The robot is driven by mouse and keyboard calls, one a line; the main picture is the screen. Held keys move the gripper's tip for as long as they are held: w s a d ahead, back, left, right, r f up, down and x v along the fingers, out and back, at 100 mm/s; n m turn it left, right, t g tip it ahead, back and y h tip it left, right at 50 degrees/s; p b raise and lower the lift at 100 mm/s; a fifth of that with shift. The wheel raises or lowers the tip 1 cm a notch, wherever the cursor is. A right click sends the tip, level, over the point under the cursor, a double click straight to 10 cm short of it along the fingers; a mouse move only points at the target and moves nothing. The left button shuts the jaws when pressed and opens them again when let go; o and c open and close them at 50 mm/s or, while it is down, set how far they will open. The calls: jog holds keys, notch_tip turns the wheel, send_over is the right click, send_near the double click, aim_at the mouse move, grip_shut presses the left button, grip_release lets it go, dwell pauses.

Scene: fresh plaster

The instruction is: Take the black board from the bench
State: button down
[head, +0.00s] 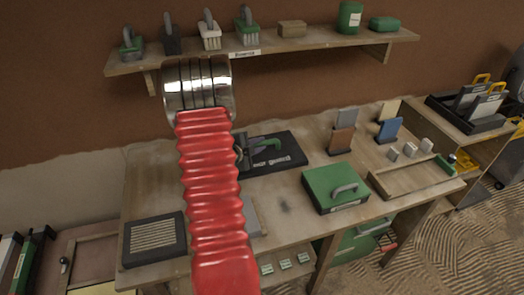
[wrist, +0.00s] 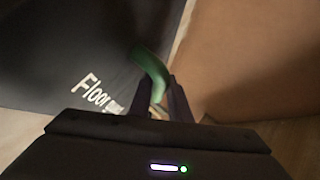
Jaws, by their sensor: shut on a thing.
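The black board (head: 285,158) is a flat dark panel with white lettering and a green handle (head: 268,145). It is at the back middle of the bench (head: 285,232) in the head view, and I cannot tell if it rests flat or is slightly raised. In the wrist view the black board (wrist: 50,50) fills the left side, with lettering that starts "Floor". My gripper (wrist: 160,98) is shut on the green handle (wrist: 150,68). In the head view my red arm hides most of the gripper and the board's left part.
A green case (head: 322,188) stands right of the board, with blocks (head: 342,140) behind it. A dark grated panel (head: 155,240) lies at front left. A wooden tray (head: 410,178) is at right. A shelf (head: 290,44) with several tools hangs above on the brown wall.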

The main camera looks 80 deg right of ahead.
jog(key=shift+r, duration=5.1)
